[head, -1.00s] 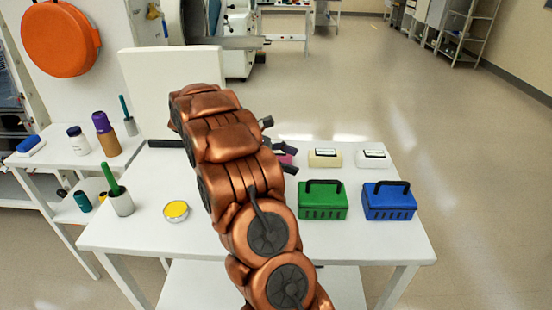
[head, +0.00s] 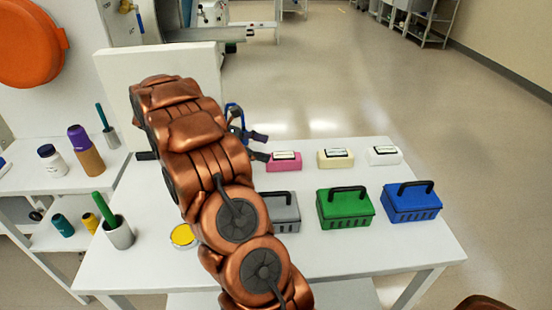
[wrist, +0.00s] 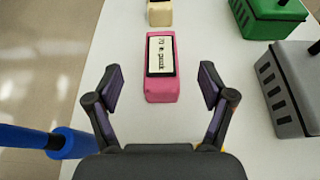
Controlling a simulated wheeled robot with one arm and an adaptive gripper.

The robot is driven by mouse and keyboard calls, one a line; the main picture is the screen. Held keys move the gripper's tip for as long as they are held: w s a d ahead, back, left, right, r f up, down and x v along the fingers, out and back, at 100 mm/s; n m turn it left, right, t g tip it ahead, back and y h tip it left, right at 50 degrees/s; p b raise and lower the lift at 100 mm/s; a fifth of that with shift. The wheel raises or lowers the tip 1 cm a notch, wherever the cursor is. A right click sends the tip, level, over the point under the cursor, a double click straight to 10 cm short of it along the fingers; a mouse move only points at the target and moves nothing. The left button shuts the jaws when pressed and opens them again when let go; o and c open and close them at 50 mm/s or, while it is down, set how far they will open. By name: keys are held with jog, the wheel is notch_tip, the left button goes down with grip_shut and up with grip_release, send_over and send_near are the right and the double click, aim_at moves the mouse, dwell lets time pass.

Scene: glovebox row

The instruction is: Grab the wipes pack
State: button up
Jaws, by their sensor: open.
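Three small packs with dark-framed labels stand in a row at the table's back: a pink one (head: 284,161), a cream one (head: 335,158) and a white one (head: 383,155). Which is the wipes pack I cannot tell; the label wording is too small. My gripper (head: 261,146) is open and empty, just left of the pink pack in the head view. In the wrist view the pink pack (wrist: 161,82) lies ahead, centred between the spread fingers (wrist: 160,88), with no visible contact. The cream pack (wrist: 160,13) is beyond it.
Grey (head: 283,211), green (head: 345,208) and blue (head: 411,202) handled boxes stand in front of the packs on the white table (head: 340,256). A blue cylinder (wrist: 75,143) is at the wrist view's lower left. A yellow-topped tin (head: 183,236) and a cup (head: 119,234) stand left of my arm.

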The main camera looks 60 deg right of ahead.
aim_at(280, 155)
jog(key=shift+x, duration=0.95)
jog(key=shift+a+f+p+x, duration=0.1)
jog(key=shift+f+p+x, duration=0.1)
jog(key=shift+x, duration=0.65)
jog(key=shift+a+f+p+x, duration=0.1)
jog(key=shift+f+p+x, duration=0.05)
jog(key=shift+x, duration=0.7)
jog(key=shift+f+p+x, duration=0.2)
jog(key=shift+x, duration=0.7)
jog(key=shift+w, duration=0.15)
jog(key=shift+c, duration=0.3)
jog(key=c, duration=1.3)
jog(key=shift+r, duration=0.1)
